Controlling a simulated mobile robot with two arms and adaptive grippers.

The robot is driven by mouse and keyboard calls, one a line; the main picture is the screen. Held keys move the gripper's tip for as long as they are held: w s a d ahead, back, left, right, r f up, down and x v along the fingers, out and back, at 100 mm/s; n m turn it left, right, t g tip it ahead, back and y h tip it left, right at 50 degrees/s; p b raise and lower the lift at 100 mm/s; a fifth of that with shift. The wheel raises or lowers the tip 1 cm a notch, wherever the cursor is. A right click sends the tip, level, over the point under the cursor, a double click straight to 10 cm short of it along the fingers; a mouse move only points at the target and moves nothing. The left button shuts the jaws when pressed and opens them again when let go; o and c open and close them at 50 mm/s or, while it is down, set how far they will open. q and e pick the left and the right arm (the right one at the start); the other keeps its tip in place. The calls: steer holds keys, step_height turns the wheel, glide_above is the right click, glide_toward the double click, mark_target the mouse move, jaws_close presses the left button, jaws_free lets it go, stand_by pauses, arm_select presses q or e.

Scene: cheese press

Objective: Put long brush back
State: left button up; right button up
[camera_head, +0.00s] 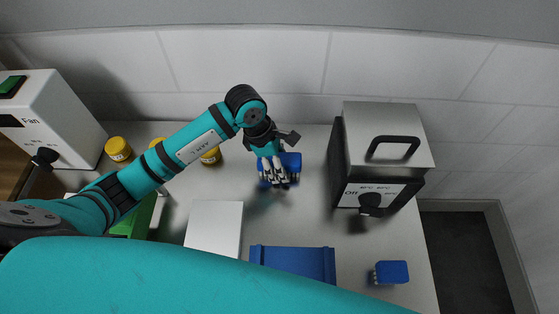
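My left gripper (278,177) is over the back middle of the counter, pointing down. A blue block-shaped thing (293,161), possibly the brush, shows right at its fingers and is partly covered by them. I cannot tell whether the fingers are closed on it or only beside it. A second blue block-shaped thing (392,271) with small pale bits on its left side lies at the front right of the counter. I cannot tell which of them is the long brush. My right gripper is not in view.
A blue tray (292,262) and a white board (215,225) lie at the front middle. A grey machine (384,150) with a black handle stands right, a white "Fan" box (50,120) left. Yellow-lidded jars (118,149) stand at the back. A teal arm part of mine hides the front.

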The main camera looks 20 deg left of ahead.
arm_select(q)
steer(key=shift+r, duration=0.1)
steer(key=v, duration=1.2)
steer(key=shift+b, duration=0.3)
